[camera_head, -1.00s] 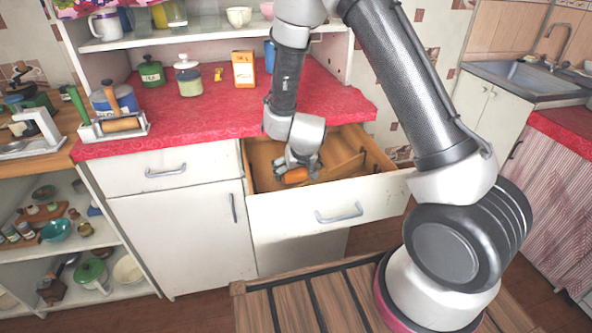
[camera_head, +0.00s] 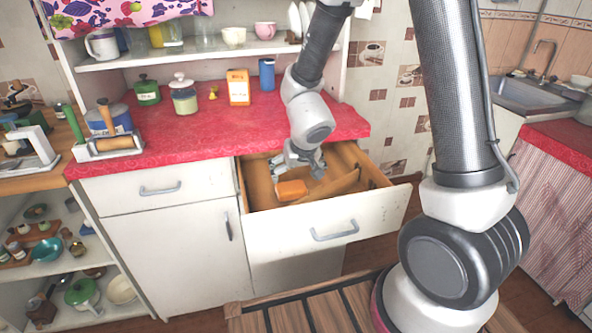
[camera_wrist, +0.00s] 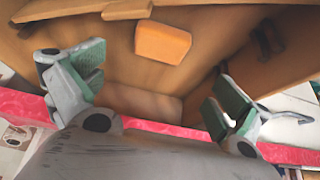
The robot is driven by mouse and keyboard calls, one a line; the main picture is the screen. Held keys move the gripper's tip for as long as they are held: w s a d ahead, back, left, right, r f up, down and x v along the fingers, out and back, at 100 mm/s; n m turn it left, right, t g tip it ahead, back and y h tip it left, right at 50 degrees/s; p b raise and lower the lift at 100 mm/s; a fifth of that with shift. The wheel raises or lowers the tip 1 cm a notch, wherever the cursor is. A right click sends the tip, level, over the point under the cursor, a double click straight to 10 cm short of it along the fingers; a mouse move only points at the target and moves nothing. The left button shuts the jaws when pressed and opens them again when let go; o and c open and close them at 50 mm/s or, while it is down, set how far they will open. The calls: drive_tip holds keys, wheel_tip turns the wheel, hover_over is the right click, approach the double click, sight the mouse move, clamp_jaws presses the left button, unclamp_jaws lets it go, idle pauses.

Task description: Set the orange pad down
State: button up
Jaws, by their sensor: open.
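The orange pad (camera_head: 291,190) lies in the open wooden drawer (camera_head: 262,197), in its left part. In the wrist view the pad (camera_wrist: 162,43) rests flat on the drawer floor, apart from both fingers. My gripper (camera_head: 303,166) is over the drawer, just behind and above the pad. In the wrist view my gripper (camera_wrist: 150,100) is wide open and empty, with its green-padded fingers on either side.
The red counter (camera_head: 200,138) above holds an orange box (camera_head: 238,87), jars and a rolling pin. The white drawer front (camera_head: 325,222) stands pulled out.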

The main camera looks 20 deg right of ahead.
drive_tip(key=shift+s+r, duration=0.15)
drive_tip(key=shift+r, duration=0.15)
drive_tip(key=s+d+r+n+t+y, duration=0.1)
drive_tip(key=s+r+y, duration=0.1)
drive_tip(key=r, duration=0.6)
drive_tip(key=s+d+r+n+y, duration=0.1)
drive_tip(key=s+r+y, duration=0.2)
drive_tip(key=r, duration=0.5)
drive_tip(key=s+d+r+m+g+h, duration=0.1)
drive_tip(key=s+d+r+h, duration=0.1)
drive_tip(key=s+d, duration=0.5)
drive_tip(key=s+d+r+m+g+h, duration=0.1)
drive_tip(key=s+d+r+h, duration=0.2)
drive_tip(key=s+d, duration=0.5)
drive_tip(key=s+r, duration=0.1)
drive_tip(key=s, duration=0.2)
drive_tip(key=shift+s+d+r+g, duration=0.2)
drive_tip(key=shift+s+g, duration=0.1)
drive_tip(key=shift+g, duration=0.1)
